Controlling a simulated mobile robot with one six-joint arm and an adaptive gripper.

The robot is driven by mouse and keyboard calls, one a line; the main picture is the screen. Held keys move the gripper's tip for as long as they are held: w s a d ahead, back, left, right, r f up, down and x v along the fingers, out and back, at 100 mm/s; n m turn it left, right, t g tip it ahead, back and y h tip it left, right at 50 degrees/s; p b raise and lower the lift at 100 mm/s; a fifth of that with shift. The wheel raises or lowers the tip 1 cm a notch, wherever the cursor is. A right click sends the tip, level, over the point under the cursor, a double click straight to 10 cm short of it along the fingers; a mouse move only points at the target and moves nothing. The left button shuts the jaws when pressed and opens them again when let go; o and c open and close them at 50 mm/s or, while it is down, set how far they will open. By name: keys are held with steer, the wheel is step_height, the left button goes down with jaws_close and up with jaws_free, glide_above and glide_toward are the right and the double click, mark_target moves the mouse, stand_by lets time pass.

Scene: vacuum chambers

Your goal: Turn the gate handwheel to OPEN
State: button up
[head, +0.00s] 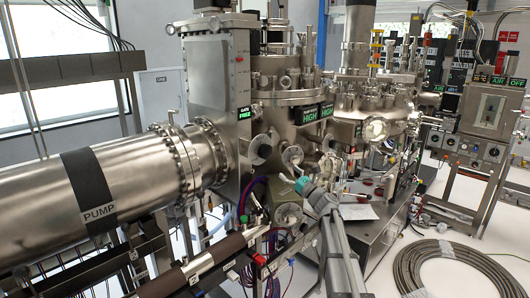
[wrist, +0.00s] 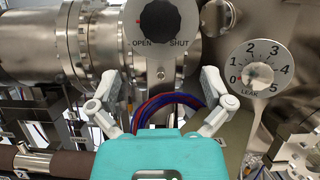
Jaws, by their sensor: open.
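The gate handwheel (wrist: 159,22) is a dark round knob on a grey plate marked OPEN at lower left and SHUT at lower right. It stands at the top of the wrist view, its top edge close to the frame edge. A small red mark shows on its left side, above OPEN. In the head view it appears small, below the green GATE FREE sign (head: 244,113). My gripper (wrist: 160,78) is open and empty, with its two pale fingers spread below and to either side of the handwheel, not visibly touching it. In the head view my gripper (head: 303,186) is low in front of the chambers.
A white LEAK dial (wrist: 259,77) numbered 0 to 5 is right of the handwheel. Red and blue cables (wrist: 165,108) lie behind my fingers. The large PUMP cylinder (head: 115,185) fills the left. A coiled hose (head: 460,270) lies on the floor at right.

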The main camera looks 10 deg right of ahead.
mark_target(268, 153)
steer(key=p+x, duration=0.4)
steer(key=x, duration=0.9)
steer(key=shift+s+r+p, duration=0.1)
steer(key=shift+p, duration=0.25)
steer(key=shift+c, duration=0.3)
